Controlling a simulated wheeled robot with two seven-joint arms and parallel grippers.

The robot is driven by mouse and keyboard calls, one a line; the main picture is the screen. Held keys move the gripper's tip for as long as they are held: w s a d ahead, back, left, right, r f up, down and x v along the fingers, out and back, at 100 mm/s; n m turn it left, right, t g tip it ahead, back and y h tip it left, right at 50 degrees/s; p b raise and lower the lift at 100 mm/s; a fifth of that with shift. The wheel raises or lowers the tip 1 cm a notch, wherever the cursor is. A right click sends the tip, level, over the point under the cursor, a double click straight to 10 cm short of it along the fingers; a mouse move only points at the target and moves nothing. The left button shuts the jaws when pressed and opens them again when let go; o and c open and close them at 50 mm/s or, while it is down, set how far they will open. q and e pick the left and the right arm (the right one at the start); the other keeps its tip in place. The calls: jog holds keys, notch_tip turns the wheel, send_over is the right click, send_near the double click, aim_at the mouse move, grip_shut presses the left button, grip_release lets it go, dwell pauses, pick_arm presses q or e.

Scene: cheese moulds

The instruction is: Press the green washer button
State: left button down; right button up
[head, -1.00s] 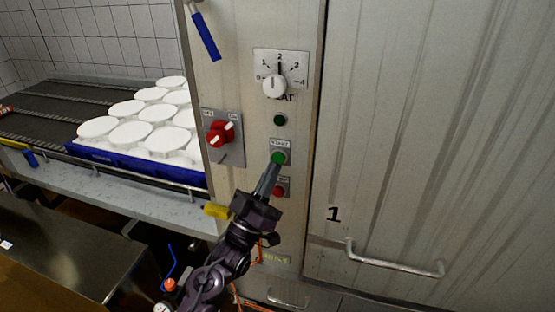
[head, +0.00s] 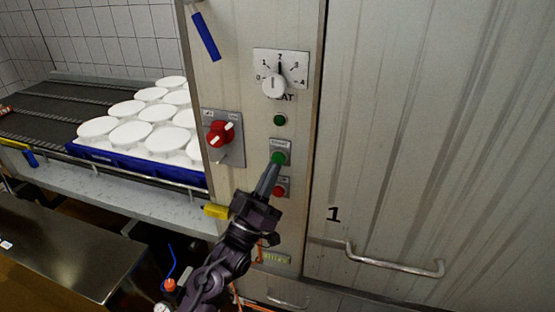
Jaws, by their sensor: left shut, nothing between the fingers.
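The green button (head: 279,157) sits on a small grey plate on the washer's metal front panel (head: 245,70), with a label above it. My left gripper (head: 273,168) is shut and empty, its narrow fingertips pointing up at the green button. The tips overlap the lower edge of the button in the head view; I cannot tell whether they touch it. A red button (head: 279,191) is just below, partly beside the fingers. A dark green lamp (head: 280,120) is above. My right gripper is not in view.
A white dial (head: 275,84) and a red rotary switch (head: 220,133) are on the same panel. A blue crate (head: 110,158) of white moulds (head: 131,133) stands on the conveyor at left. A large metal door with a handle (head: 395,264) fills the right.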

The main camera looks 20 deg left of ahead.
pick_arm(q)
jog(key=shift+w, duration=0.1)
dwell(0.3)
jog(key=shift+w, duration=0.35)
jog(key=shift+w+b, duration=0.45)
dwell(0.6)
jog(key=shift+s, duration=0.1)
dwell(0.4)
jog(key=shift+s+p, duration=0.3)
jog(key=shift+s, duration=0.5)
jog(key=s+p, duration=0.1)
jog(key=s, duration=0.4)
jog(key=shift+a+p, duration=0.1)
jog(key=shift+p, duration=0.25)
